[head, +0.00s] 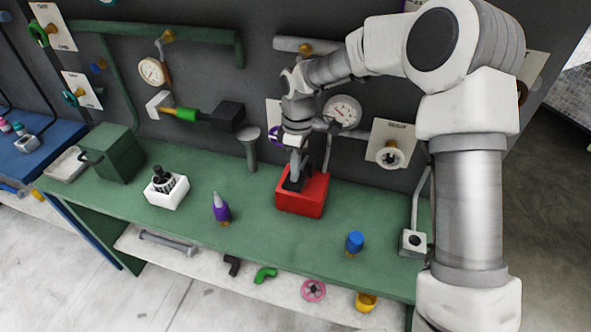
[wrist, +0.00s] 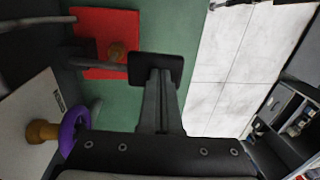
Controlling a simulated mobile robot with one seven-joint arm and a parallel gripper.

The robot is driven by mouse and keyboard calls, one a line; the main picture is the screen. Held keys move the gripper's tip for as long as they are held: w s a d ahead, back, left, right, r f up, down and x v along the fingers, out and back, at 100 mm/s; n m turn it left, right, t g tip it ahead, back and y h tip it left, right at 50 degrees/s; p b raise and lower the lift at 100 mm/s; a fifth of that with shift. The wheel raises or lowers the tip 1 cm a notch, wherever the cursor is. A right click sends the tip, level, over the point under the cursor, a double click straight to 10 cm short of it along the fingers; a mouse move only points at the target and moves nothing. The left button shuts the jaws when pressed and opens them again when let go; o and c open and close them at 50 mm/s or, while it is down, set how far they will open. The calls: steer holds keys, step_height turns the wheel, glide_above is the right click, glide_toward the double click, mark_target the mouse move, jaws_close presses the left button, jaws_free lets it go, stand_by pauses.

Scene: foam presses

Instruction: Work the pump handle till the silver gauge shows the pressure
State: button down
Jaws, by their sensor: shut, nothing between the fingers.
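The pump is a red box (head: 302,197) on the green bench, with dark parts on top. My gripper (head: 295,172) points down just over it and hides part of it. In the wrist view the red box (wrist: 92,22) is at the upper left, and a grey bar (wrist: 98,66), apparently the pump handle, runs from the left to a dark block at my fingertips (wrist: 158,75). The fingers are together with nothing between them. I cannot tell whether they touch the handle. The silver gauge (head: 342,111) is on the wall behind; its reading is too small to tell.
A brass-rimmed gauge (head: 152,72) hangs further left. A purple bottle (head: 220,208), a white block (head: 167,190) and a blue knob (head: 354,243) stand on the bench (head: 258,243). A switch box (head: 413,242) is at right. A purple ring (wrist: 76,132) is close to my wrist.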

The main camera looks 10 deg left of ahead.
mark_target(293, 186)
steer(key=shift+s+a+f+t+b, duration=0.1)
steer(key=shift+s+f+t+b, duration=0.15)
steer(key=shift+f+t+b, duration=0.65)
steer(key=shift+s+d+f+t+b, duration=0.1)
steer(key=shift+s+f+b, duration=0.25)
steer(key=shift+b, duration=1.2)
steer(key=shift+s+a+f+t+b, duration=0.15)
steer(key=shift+f+t+b, duration=0.25)
steer(key=shift+f+b, duration=0.6)
steer(key=shift+s+f+b, duration=0.15)
steer(key=shift+f+b, duration=0.2)
steer(key=shift+b, duration=0.3)
steer(key=shift+s+f, duration=0.1)
steer(key=shift+s, duration=0.05)
steer(key=shift+f, duration=0.1)
steer(key=shift+s, duration=0.1)
step_height(293, 186, up, 15)
steer(key=s+p, duration=0.2)
steer(key=p, duration=0.1)
steer(key=shift+s+a+f, duration=0.2)
steer(key=shift+w, duration=0.1)
